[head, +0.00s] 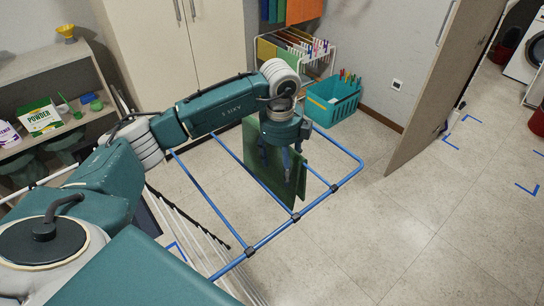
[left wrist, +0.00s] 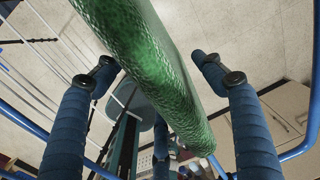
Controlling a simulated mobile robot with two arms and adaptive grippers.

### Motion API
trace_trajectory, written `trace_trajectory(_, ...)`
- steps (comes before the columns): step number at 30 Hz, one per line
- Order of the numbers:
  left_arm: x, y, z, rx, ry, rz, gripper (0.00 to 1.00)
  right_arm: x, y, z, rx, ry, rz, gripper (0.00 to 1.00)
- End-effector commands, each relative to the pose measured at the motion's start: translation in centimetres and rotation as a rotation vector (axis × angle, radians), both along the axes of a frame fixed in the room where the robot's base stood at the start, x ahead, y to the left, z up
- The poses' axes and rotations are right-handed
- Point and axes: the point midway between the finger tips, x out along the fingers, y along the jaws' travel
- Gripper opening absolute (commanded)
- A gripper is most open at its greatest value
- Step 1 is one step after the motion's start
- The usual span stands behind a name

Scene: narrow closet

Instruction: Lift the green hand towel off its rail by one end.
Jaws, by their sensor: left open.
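The green hand towel (head: 262,172) hangs over a bar of the blue rail frame (head: 318,176) in the middle of the head view. My left gripper (head: 286,172) points down at the towel and hides part of it. In the left wrist view the towel (left wrist: 165,75) runs as a thick green fold between the two fingers of my left gripper (left wrist: 153,68). The fingers are spread apart, one on each side, with a gap visible on both sides. My right gripper is not in view.
A teal basket (head: 332,102) and a small rack with coloured cloths (head: 295,45) stand behind the rail frame. A shelf unit (head: 45,70) with bottles and boxes is at the left. A door panel (head: 432,90) stands at the right. The tiled floor (head: 440,240) at the front right is clear.

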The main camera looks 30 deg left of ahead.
Motion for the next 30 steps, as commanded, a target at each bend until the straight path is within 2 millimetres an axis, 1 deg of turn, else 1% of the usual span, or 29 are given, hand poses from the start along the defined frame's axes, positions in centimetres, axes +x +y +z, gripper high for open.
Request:
trace_trajectory(1,-0.1,0.0,-0.5,0.000,0.003,0.001,0.70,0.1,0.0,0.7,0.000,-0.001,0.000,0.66)
trace_trajectory(3,0.0,-0.1,-1.4,0.000,0.002,0.001,0.70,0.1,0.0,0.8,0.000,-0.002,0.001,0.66)
trace_trajectory(6,0.1,-0.1,-2.1,0.000,0.000,-0.001,0.70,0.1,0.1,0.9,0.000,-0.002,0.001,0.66)
trace_trajectory(13,0.1,-0.1,-2.3,0.000,-0.002,-0.001,0.70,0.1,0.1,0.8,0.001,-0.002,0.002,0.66)
trace_trajectory(17,0.1,-0.1,-2.2,-0.001,-0.002,0.000,0.44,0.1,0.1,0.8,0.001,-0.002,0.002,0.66)
trace_trajectory(18,0.1,-0.1,-2.2,-0.001,-0.002,0.000,0.36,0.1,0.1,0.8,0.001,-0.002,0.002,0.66)
trace_trajectory(20,0.1,-0.1,-2.2,-0.001,-0.002,0.000,0.24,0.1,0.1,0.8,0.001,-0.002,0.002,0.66)
trace_trajectory(21,0.1,-0.1,-2.2,-0.001,-0.002,0.000,0.16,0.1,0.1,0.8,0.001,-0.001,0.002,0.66)
trace_trajectory(22,0.1,-0.1,-2.2,-0.001,-0.002,0.000,0.12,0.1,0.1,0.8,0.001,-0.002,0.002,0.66)
trace_trajectory(30,0.2,-0.1,-2.0,0.000,-0.004,0.000,0.12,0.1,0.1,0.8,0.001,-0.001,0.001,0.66)
